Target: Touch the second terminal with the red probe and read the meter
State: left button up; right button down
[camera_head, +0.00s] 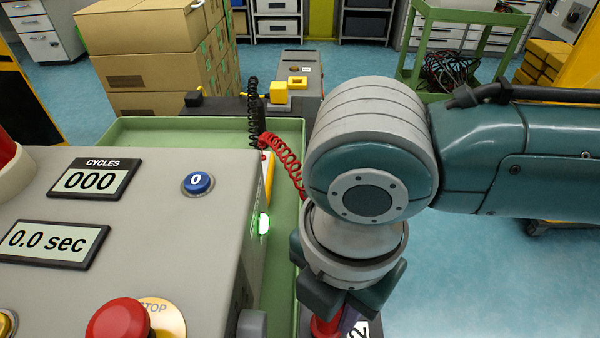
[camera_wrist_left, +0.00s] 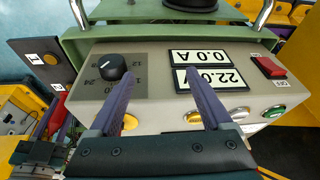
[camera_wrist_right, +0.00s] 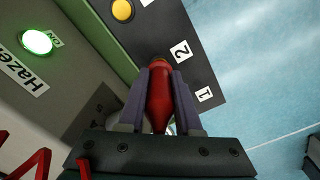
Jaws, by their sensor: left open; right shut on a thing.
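My right gripper (camera_wrist_right: 160,95) is shut on the red probe (camera_wrist_right: 159,100), above a dark terminal plate (camera_wrist_right: 195,65) labelled 2 and 1. A brass terminal (camera_wrist_right: 122,10) shows at the top; the probe hides whatever lies under its tip, so contact cannot be told. In the head view the probe (camera_head: 323,326) shows below my right gripper (camera_head: 340,300). A yellow device (camera_head: 269,178), perhaps the meter, is mostly hidden behind the grey box; no reading shows. My left gripper (camera_wrist_left: 155,100) is open and empty in front of a panel with upside-down displays (camera_wrist_left: 208,68).
The grey box (camera_head: 150,210) with a red stop button (camera_head: 118,320) fills the left of the head view. Red (camera_head: 285,160) and black (camera_head: 253,115) coiled leads hang beside it. The left wrist view shows a black knob (camera_wrist_left: 111,66) and red switch (camera_wrist_left: 268,67).

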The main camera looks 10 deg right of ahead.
jog(key=shift+r, duration=0.1)
notch_tip(320, 180, up, 5)
jog(key=p, duration=0.5)
jog(key=shift+p, duration=0.4)
dwell(0.3)
dwell(0.4)
